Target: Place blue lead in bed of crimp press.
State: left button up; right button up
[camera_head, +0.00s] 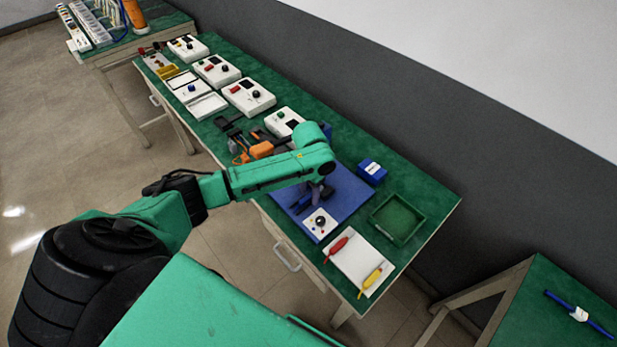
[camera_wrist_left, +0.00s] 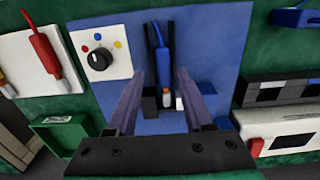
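The blue lead (camera_wrist_left: 162,62) shows in the left wrist view, with a blue body and an orange and white tip. Its tip end lies between small dark blocks (camera_wrist_left: 180,101) on the blue mat (camera_wrist_left: 215,40), which look like the bed of the crimp press. Whether the lead is seated there I cannot tell. My left gripper (camera_wrist_left: 159,72) is over the mat, its two fingers apart on either side of the lead, with visible gaps. In the head view my left gripper (camera_head: 318,193) is over the mat, partly hiding the press. My right gripper is not in view.
A white dial panel (camera_head: 320,223) sits on the mat's front corner. A white tray (camera_head: 352,262) holds a red lead (camera_head: 338,245) and a yellow lead (camera_head: 372,278). A green tray (camera_head: 420,228) and blue box (camera_head: 372,170) stand to the right. Orange tools (camera_head: 262,149) lie left.

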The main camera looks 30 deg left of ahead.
aim_at(309, 196)
pick_arm(q)
notch_tip(309, 196, up, 12)
jog(key=shift+w+b, duration=0.2)
jog(key=shift+b, duration=0.1)
jog(key=shift+a+f, duration=0.1)
